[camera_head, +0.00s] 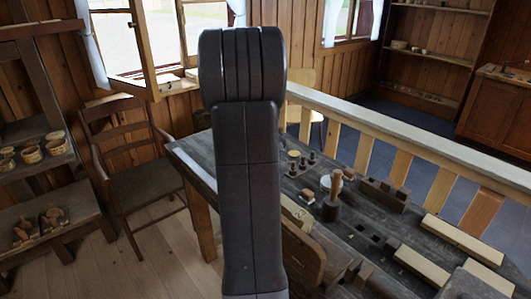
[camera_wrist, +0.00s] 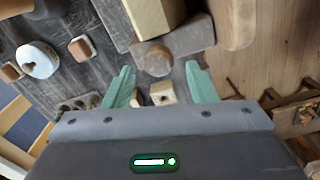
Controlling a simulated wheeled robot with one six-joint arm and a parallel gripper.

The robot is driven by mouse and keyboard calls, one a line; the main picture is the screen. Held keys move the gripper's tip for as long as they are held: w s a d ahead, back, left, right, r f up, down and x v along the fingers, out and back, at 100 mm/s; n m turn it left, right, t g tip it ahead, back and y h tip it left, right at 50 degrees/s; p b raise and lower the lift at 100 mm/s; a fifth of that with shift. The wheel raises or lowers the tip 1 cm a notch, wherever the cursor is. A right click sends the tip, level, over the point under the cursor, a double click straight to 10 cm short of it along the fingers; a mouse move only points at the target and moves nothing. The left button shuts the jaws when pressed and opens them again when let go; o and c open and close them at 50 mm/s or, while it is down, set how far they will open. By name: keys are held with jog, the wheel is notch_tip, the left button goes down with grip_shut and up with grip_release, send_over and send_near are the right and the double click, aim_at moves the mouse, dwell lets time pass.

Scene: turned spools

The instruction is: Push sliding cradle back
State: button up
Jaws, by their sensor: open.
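My gripper (camera_wrist: 158,70) shows in the wrist view with its two green fingers spread apart and nothing held between them. A small pale wooden block with a dark hole (camera_wrist: 162,93) lies in the gap between the fingers, seemingly below them. Just beyond the fingertips is a dark grey-brown block (camera_wrist: 190,38) with a rounded brown end piece (camera_wrist: 153,59) and a pale wooden block (camera_wrist: 154,14) against or on it. I cannot tell for certain which piece is the sliding cradle. In the head view my arm covers the middle and hides the gripper.
The dark workbench (camera_head: 345,233) holds a mallet (camera_head: 331,204), pale wooden blocks (camera_head: 462,240) and several small pieces. A railing (camera_head: 400,134) runs behind it. A wooden chair (camera_head: 135,165) and shelves of spools (camera_head: 30,154) stand left. Floor (camera_head: 150,258) is clear in front.

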notch_tip(320, 180, up, 13)
jog(key=shift+f, duration=0.15)
dwell(0.4)
notch_tip(320, 180, down, 14)
jog(key=shift+r, duration=0.1)
jog(key=shift+s+d, duration=0.2)
jog(key=shift+s, duration=0.05)
dwell(0.4)
